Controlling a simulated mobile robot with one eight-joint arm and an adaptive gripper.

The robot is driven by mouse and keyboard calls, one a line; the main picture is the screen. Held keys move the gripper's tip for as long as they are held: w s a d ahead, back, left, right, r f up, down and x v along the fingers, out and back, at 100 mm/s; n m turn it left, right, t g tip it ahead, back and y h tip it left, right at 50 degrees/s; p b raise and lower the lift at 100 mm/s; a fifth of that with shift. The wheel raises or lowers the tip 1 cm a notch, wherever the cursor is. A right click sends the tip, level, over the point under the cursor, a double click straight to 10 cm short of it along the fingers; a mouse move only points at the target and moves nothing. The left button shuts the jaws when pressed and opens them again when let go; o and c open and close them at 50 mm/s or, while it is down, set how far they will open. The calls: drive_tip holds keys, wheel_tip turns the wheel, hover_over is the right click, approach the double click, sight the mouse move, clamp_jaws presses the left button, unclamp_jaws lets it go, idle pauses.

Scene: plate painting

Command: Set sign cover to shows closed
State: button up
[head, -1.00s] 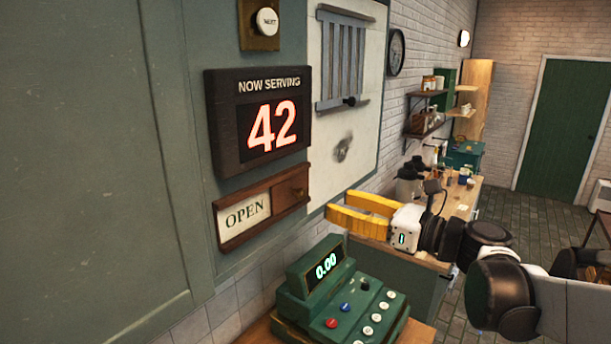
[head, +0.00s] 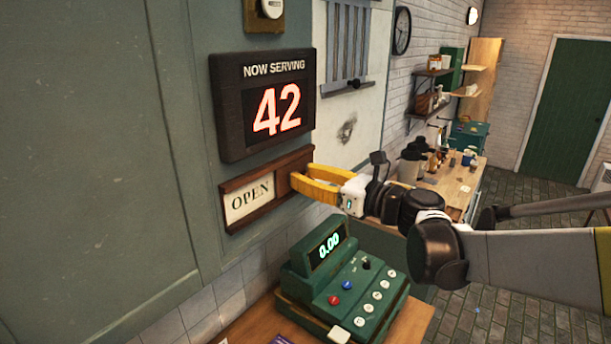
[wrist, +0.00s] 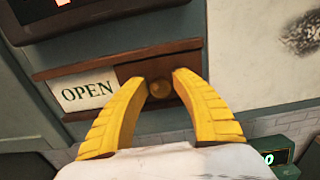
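The wooden sign (head: 268,208) hangs on the green wall below the "NOW SERVING 42" display. Its left part shows the word OPEN (head: 250,199) on a cream panel. The brown sliding cover (wrist: 134,70) covers the right part and has a round knob (wrist: 160,89). My gripper (head: 296,178) is at the cover from the right in the head view, hiding the knob there. In the wrist view my gripper (wrist: 166,82) is open, its yellow fingers on either side of the knob with a gap to each; whether they touch the cover is unclear.
The serving display (head: 264,104) is just above the sign. A green cash register (head: 345,280) stands on the wooden counter below my gripper. A barred window panel (head: 348,45) is to the upper right.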

sight(249, 195)
clamp_jaws()
drive_tip(key=s+a, duration=0.2)
drive_tip(key=s, duration=0.1)
drive_tip(key=s+a, duration=0.3)
drive_tip(key=s, duration=0.1)
drive_tip(key=s+a, duration=0.3)
drive_tip(key=shift+s, duration=0.15)
drive_tip(key=shift+o, duration=1.1)
unclamp_jaws()
drive_tip(key=shift+o, duration=1.4)
drive_tip(key=shift+s+a, duration=0.15)
